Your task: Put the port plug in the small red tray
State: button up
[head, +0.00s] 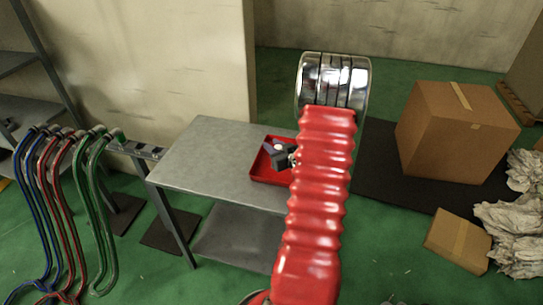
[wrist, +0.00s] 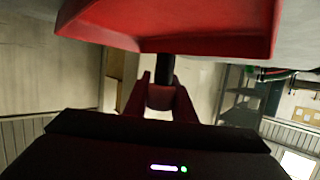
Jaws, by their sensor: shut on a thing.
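The small red tray (head: 262,174) lies on the grey metal table, partly hidden by my red arm. In the wrist view the tray (wrist: 185,44) fills the top, with the picture turned over. My gripper (head: 279,158) is at the tray in the head view, overlapping its inside. I cannot tell whether the plug touches the tray. The plug is not clearly visible in the head view.
The grey table (head: 210,150) has bare room left of the tray. Blue, red and green hoses (head: 70,190) hang on a rack at the left. A large cardboard box (head: 452,132), a smaller box (head: 458,240) and crumpled paper (head: 510,225) lie at the right.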

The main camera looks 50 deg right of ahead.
jog(key=shift+f, duration=2.05)
jog(key=shift+f, duration=0.1)
jog(key=o, duration=1)
jog(key=v, duration=1.2)
jog(key=shift+w, duration=0.15)
